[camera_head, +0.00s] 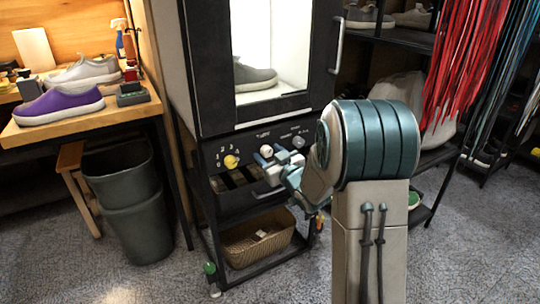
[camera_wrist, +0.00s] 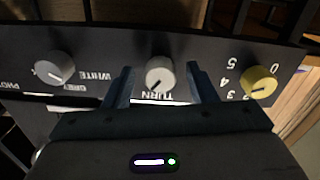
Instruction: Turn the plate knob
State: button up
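The white middle knob (camera_head: 266,151) is on the black front panel below the lit booth. In the wrist view the same white knob (camera_wrist: 159,75) has an upside-down "TURN" label beside it. My gripper (camera_head: 273,165) is at the panel just below this knob. In the wrist view my gripper (camera_wrist: 160,67) is open, one finger on each side of the knob, with visible gaps. I cannot tell how deep the fingertips reach along the knob. Nothing is held.
A yellow numbered knob (camera_head: 231,161) is left of the white knob, and a grey knob (camera_head: 298,142) is right. The booth (camera_head: 217,70) holds a grey shoe (camera_head: 254,77). A wicker basket (camera_head: 258,238) sits below. A purple sneaker (camera_head: 58,104) stands on the left bench.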

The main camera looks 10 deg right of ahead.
jog(key=p+v, duration=0.2)
jog(key=v, duration=1.2)
jog(key=shift+p, duration=0.3)
jog(key=shift+w, duration=0.1)
jog(key=s+d+r+m+g+h+p, duration=0.1)
jog(key=s+r+m+g+h+p, duration=0.15)
jog(key=r+p, duration=0.55)
jog(key=s+d+r+m+g+h+p, duration=0.1)
jog(key=r+g+h+p, duration=0.25)
jog(key=r+p, duration=0.5)
jog(key=s+a+r+m+g+p, duration=0.1)
jog(key=s+a+r+g+p, duration=0.2)
jog(key=s+r+p, duration=0.5)
jog(key=s+a+r+m+g+p, duration=0.1)
jog(key=s+a+r+g+p, duration=0.2)
jog(key=s+r+g+p, duration=0.2)
jog(key=s+r+p, duration=0.3)
jog(key=s+r, duration=0.1)
jog(key=s, duration=0.2)
jog(key=shift+s+a+p, duration=0.25)
jog(key=shift+s+p, duration=0.1)
jog(key=shift+p, duration=0.05)
jog(key=shift+d, duration=0.1)
